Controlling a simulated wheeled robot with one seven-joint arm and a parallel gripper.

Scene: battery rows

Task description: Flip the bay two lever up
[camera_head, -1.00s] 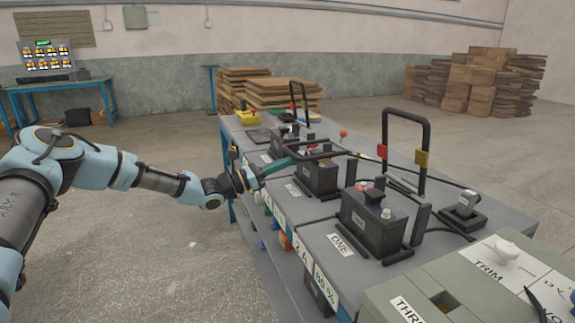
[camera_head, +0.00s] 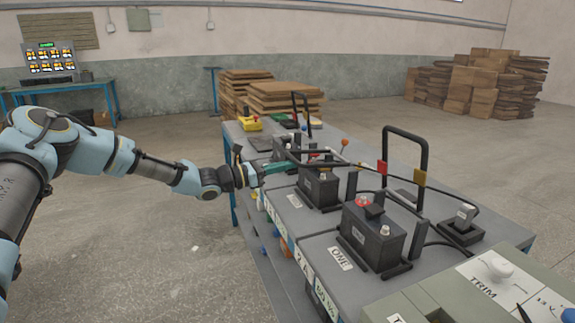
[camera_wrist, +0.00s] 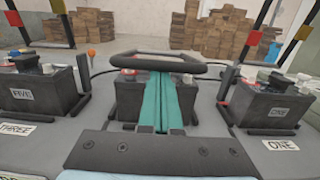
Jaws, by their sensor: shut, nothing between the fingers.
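The bay two lever (camera_head: 312,163) is a black bar loop lying down, nearly level, over the middle battery (camera_head: 318,188). In the wrist view this lever (camera_wrist: 160,66) crosses just beyond my teal fingers, with the battery (camera_wrist: 128,104) below it. My gripper (camera_head: 284,166) is shut and empty, with its fingers pressed together. In the wrist view my gripper's tips (camera_wrist: 162,78) reach the near bar of the loop and seem to end at or under it. I cannot tell whether they touch. The bay two label is hidden.
The bay one lever (camera_head: 426,145) stands upright to the right with red and yellow tabs, behind battery one (camera_head: 372,238). Another upright lever (camera_head: 308,112) stands farther back. Cables and black posts crowd the bench. The floor left of the bench is open.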

